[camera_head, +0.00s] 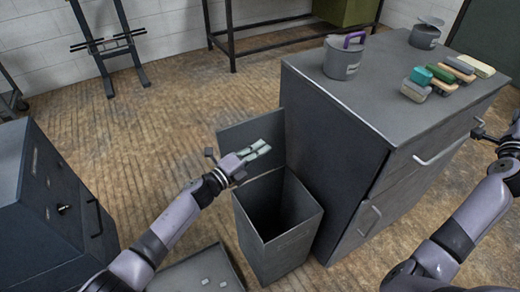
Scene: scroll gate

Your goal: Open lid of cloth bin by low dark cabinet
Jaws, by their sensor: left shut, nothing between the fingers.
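The tall, narrow dark grey bin (285,246) stands on the floor against the left side of a dark grey cabinet (340,150). Its lid (234,136) is up, roughly upright along the back edge, and the bin's dark inside shows. My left gripper (262,147) is shut and empty, with its pale fingers in front of the raised lid, above the bin's opening. I cannot tell whether they touch the lid. My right gripper (482,130) shows only in part at the right edge, by the cabinet's front; its fingertips are not clear.
A pot with a purple handle (345,57), another grey pot (426,33) and several coloured blocks (441,78) stand on the cabinet. A dark blue-grey cabinet (40,190) is at left. An open tray (175,276) lies at bottom.

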